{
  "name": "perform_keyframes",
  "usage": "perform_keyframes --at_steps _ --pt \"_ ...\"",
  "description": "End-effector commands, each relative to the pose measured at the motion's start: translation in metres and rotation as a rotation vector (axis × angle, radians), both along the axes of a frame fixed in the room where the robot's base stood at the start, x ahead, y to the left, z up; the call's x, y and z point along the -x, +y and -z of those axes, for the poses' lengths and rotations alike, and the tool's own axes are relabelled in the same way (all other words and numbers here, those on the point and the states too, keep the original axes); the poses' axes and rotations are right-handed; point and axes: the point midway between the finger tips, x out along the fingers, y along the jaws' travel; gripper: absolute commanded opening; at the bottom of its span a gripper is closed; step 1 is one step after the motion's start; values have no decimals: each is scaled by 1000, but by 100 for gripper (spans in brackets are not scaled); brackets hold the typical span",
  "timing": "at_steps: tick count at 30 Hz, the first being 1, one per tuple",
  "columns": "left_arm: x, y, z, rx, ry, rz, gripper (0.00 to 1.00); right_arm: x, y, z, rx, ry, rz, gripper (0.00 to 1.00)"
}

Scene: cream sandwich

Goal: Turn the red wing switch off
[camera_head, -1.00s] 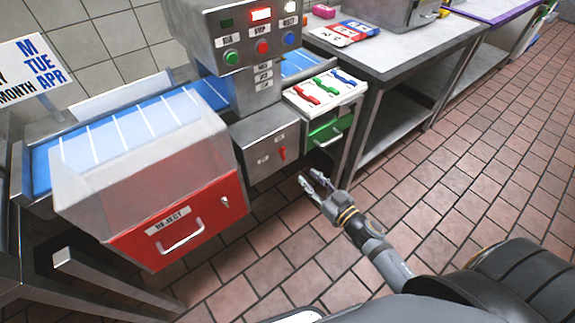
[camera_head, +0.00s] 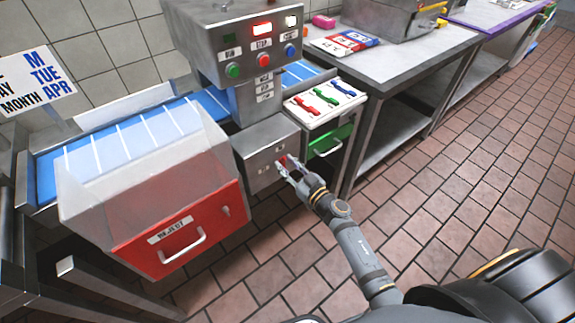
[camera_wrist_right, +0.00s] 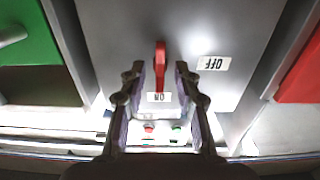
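The red wing switch (camera_wrist_right: 160,62) is on the front of a grey metal box (camera_head: 262,140). In the right wrist view its handle points along the picture's vertical, with its lower end close to the ON label (camera_wrist_right: 159,97). The OFF label (camera_wrist_right: 214,63) is off to the right side; both labels read upside down there. My right gripper (camera_wrist_right: 159,75) is open, with one finger on each side of the switch handle and gaps visible. In the head view the right gripper (camera_head: 285,167) is at the box front and partly covers the switch. My left gripper is not in view.
The red REJECT bin (camera_head: 205,215) with a clear hood is left of the box. A green drawer (camera_head: 328,142) is to the right, below a panel of coloured handles (camera_head: 325,100). A control head with buttons (camera_head: 232,45) stands above. The tiled floor in front is open.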

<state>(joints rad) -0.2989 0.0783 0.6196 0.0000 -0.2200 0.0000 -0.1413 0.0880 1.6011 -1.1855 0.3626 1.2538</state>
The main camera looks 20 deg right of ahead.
Motion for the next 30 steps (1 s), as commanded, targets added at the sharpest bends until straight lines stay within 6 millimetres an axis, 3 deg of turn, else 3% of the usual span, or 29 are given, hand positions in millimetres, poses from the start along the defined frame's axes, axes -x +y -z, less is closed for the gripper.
perform_keyframes --at_steps 5,12,22,30 --pt "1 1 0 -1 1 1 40 0 0 0 0 0 0 31" --pt "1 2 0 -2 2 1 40 0 0 0 0 0 0 0" --pt "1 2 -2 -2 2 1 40 0 0 -1 19 -7 0 0" --pt "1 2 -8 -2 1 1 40 1 1 -1 148 -54 1 0"
